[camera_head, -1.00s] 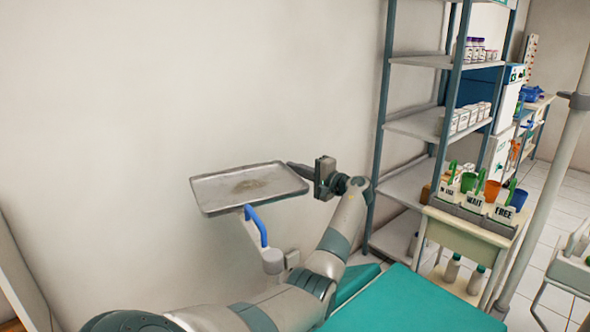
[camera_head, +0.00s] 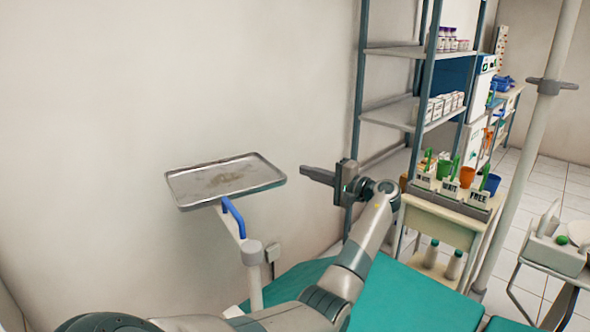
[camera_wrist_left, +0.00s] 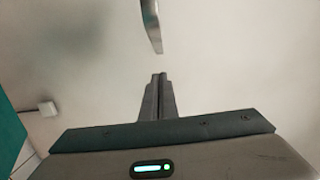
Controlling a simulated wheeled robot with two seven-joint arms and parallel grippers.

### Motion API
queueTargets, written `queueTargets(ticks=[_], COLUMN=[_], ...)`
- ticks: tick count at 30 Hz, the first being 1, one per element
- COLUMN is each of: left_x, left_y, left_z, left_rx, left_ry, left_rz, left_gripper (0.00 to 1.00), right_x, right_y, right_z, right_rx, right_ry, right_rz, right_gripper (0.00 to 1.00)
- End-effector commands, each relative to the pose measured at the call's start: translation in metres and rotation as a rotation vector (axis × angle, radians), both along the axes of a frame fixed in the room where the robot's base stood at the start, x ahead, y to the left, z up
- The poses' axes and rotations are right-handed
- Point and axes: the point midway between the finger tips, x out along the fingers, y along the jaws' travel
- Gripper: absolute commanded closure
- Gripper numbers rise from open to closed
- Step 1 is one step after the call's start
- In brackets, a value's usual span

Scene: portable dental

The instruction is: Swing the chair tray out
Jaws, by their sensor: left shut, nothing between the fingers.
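The chair tray (camera_head: 190,192) is a shallow grey metal tray in the head view, left of centre, on a pale arm (camera_head: 252,250) with a blue handle (camera_head: 233,217). My left gripper (camera_head: 304,171) is right of the tray, fingers shut and empty, pointing left toward it. A small gap of wall shows between fingertips and tray edge. In the left wrist view the shut fingers (camera_wrist_left: 159,78) point up toward a metal edge (camera_wrist_left: 152,25), apart from it. My right gripper is out of view.
The teal chair (camera_head: 400,300) lies below my left arm. A metal shelf (camera_head: 392,113) stands behind the gripper, and a small cart (camera_head: 440,222) with labelled holders and cups is to the right. A pole (camera_head: 528,150) stands further right. Bare wall is behind the tray.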

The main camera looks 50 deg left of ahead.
Motion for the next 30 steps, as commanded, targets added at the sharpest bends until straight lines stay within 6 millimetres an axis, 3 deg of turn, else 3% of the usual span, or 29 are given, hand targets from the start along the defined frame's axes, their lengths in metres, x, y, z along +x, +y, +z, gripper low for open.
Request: queueTargets(ticks=[6,18,22,30], left_x=[0.005,0.006,0.006,0.006], left_y=[-0.023,-0.028,-0.028,-0.028], left_z=[0.000,0.000,0.002,0.026], left_rx=[0.000,0.000,0.000,0.000], left_ry=[0.001,0.001,0.000,0.000], left_rz=[-0.001,0.001,0.001,0.001], left_gripper=[1.00,1.00,1.00,1.00], right_x=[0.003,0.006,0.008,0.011], right_y=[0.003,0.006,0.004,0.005], right_z=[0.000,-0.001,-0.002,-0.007], right_rx=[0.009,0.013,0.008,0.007], right_ry=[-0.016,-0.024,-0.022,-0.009], right_rz=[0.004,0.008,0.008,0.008], right_gripper=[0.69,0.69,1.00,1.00])
